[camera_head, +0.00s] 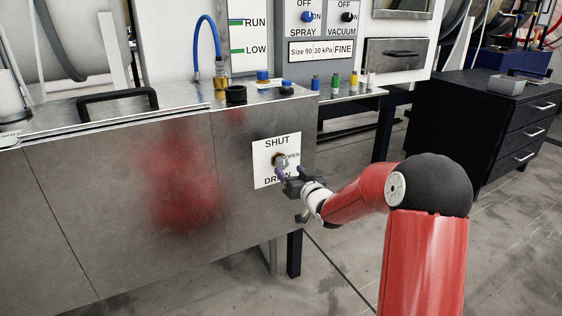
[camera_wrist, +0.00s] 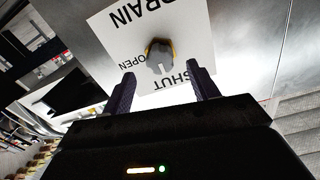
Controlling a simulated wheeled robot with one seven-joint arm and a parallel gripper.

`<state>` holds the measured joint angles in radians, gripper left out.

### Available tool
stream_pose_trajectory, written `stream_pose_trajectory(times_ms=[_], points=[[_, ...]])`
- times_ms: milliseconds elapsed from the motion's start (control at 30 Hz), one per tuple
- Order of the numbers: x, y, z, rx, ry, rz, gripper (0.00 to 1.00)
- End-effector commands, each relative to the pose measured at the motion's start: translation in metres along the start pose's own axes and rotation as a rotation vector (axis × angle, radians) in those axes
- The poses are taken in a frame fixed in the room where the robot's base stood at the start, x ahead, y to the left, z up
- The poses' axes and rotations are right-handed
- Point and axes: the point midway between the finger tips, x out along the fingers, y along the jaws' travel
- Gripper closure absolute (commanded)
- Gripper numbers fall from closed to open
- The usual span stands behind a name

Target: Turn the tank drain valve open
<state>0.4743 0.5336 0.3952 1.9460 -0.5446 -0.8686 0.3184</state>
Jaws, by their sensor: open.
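The drain valve is a small grey knob with a brass-coloured ring (camera_wrist: 160,57), set on a white plate (camera_head: 264,165) on the tank's front wall. The plate reads SHUT at the top, OPEN at the right and DRAIN at the bottom. It appears upside down in the wrist view (camera_wrist: 110,45). My gripper (camera_wrist: 160,69) is open and faces the knob. Its two dark fingers stand apart on either side of the knob in that view, with nothing gripped. In the head view my gripper (camera_head: 288,178) partly covers the plate. I cannot tell the knob's exact setting or whether a finger touches it.
The grey metal tank (camera_head: 110,200) has a red smear (camera_head: 185,180) left of the plate. Its top holds a black handle (camera_head: 117,101) and a blue hose (camera_head: 208,35). A black drawer cabinet (camera_head: 470,120) stands at the right. Floor shows between tank and cabinet.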

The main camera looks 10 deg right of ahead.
Motion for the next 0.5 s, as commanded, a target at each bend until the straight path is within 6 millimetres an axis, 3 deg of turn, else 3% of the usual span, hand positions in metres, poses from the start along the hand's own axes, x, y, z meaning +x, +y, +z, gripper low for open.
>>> stream_pose_trajectory(times_ms=[233, 500], points=[[0.041, -0.001, 0.000, 0.000, -0.001, -0.001, 0.41], [0.059, -0.001, 0.001, 0.000, -0.003, 0.001, 0.41]])
